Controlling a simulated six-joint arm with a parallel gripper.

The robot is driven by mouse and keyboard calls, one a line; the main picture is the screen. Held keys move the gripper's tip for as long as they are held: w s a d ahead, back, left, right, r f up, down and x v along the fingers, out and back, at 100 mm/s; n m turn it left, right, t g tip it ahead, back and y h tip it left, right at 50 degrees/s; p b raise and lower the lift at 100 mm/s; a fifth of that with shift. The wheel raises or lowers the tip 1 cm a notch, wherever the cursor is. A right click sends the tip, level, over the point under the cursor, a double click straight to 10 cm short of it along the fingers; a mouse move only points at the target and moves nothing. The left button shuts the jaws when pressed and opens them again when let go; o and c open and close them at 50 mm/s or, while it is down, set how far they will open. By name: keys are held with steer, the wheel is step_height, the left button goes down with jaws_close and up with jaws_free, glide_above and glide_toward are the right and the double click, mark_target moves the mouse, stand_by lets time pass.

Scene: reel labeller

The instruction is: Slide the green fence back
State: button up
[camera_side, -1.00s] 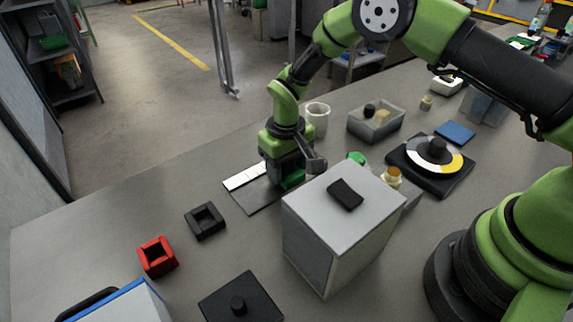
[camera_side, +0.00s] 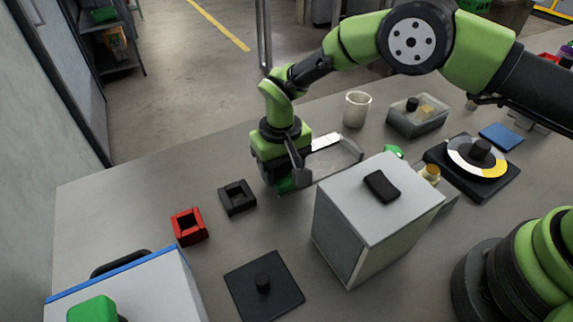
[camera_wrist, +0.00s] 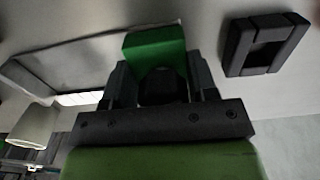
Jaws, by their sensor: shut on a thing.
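The green fence (camera_wrist: 155,45) shows as a green block between my fingers in the wrist view. My gripper (camera_wrist: 160,85) is shut on it. In the side view my gripper (camera_side: 287,180) points down close to the table, with a bit of the green fence (camera_side: 285,184) showing at its tip; the rest is hidden behind the finger and wrist. A flat plate (camera_side: 338,164) with a white strip (camera_side: 326,141) lies just right of my gripper.
A black square frame (camera_side: 237,197) lies close to the left of my gripper, and a red one (camera_side: 188,227) beyond it. A grey box (camera_side: 375,215) with a black pad stands to the right. A white cup (camera_side: 357,109) stands behind.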

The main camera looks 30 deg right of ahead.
steer(key=o, duration=1.3)
steer(key=shift+a, duration=0.25)
steer(key=shift+r, duration=0.1)
step_height(320, 180, up, 10)
steer(key=shift+f, duration=0.1)
